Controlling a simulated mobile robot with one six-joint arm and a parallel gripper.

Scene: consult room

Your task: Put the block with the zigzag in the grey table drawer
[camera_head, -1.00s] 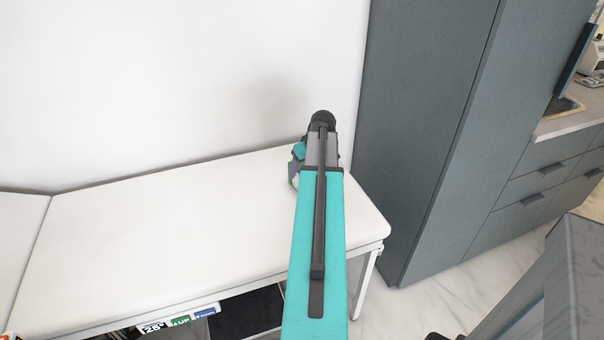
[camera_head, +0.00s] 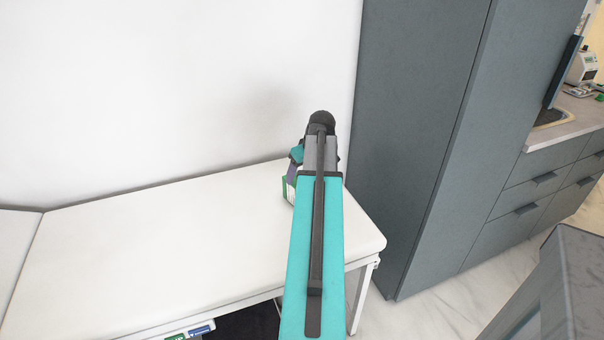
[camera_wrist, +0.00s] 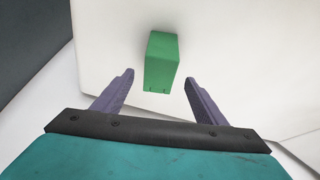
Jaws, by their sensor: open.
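A green block (camera_wrist: 161,62) stands on the white padded couch top in the wrist view, just ahead of and between the fingertips. No zigzag shows on the faces seen there. In the head view a green and white part of a block (camera_head: 288,191) peeks out left of my arm; the rest is hidden. My gripper (camera_wrist: 159,79) is open, with a purple finger on either side of the block's near end and a gap on both sides. In the head view my arm mostly hides it. I cannot tell whether the grey drawers (camera_head: 519,212) at the right belong to the task's table.
The white couch (camera_head: 150,250) runs along the wall, mostly bare. A tall grey cabinet (camera_head: 420,130) stands close to its right end. A counter with a sink (camera_head: 552,117) lies beyond. A grey piece of furniture (camera_head: 570,285) fills the lower right corner.

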